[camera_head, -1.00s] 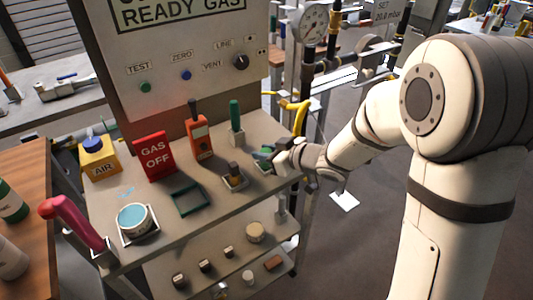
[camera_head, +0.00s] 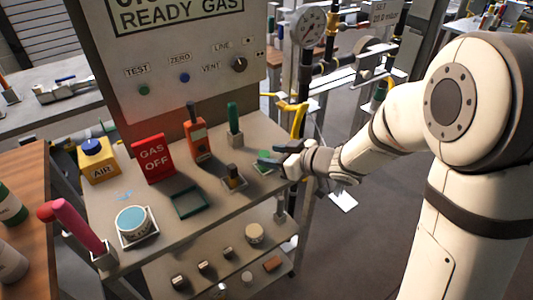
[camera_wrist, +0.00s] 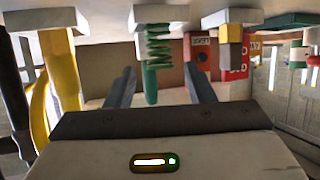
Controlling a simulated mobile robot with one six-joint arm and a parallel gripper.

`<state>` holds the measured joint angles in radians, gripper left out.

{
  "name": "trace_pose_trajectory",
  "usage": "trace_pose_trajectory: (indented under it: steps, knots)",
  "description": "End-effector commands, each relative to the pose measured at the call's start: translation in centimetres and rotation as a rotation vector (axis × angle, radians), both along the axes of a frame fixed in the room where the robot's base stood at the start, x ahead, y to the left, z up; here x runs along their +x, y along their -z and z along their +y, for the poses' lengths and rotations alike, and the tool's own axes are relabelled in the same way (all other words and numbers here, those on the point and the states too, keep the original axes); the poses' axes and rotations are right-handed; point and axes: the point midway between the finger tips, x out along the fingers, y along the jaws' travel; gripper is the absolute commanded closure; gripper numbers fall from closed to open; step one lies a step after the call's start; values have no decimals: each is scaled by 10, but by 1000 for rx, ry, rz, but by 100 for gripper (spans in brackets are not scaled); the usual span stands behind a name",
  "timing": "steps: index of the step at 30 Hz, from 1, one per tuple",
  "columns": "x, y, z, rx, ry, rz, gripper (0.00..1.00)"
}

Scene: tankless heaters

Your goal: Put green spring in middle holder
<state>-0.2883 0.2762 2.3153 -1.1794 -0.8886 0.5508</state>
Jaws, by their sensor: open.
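The green spring (camera_wrist: 157,48) shows in the wrist view, which looks upside down. Its coils stand in a pale block, with a plain green end (camera_wrist: 150,85) beyond them. In the head view it is the upright green piece (camera_head: 233,113) in a grey block (camera_head: 236,140) at the back right of the bench. My gripper (camera_head: 272,154) is open and empty over the bench's right edge, apart from the spring. In the wrist view the spring lies in the gap between my fingers (camera_wrist: 160,76). I cannot tell which block is the middle holder; one block (camera_head: 234,183) holds a black-and-brass piece.
An orange meter (camera_head: 197,140), red GAS OFF sign (camera_head: 153,160), green frame (camera_head: 189,203) and blue-topped tin (camera_head: 132,220) stand on the bench. A yellow hose (camera_head: 296,113) runs close behind my gripper. A pink-handled piece (camera_head: 75,225) stands front left.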

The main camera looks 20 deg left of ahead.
Motion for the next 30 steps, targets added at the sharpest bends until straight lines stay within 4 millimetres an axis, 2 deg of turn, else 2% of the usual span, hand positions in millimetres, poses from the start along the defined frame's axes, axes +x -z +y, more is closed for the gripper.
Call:
trace_pose_trajectory:
  steps: [3,9,14,20,23,26,29,30]
  knots:
    - [-9,-13,-25,0,5,-1,51]
    - [-22,-27,-57,0,3,-1,51]
    - [-29,-32,-69,0,1,1,51]
    - [-30,-33,-72,0,0,0,51]
    - [-24,-34,-77,-19,36,-15,51]
    - [-6,-40,-95,-79,158,-53,51]
    - [16,-49,-133,-180,365,-87,51]
    - [21,-53,-152,-226,457,-88,51]
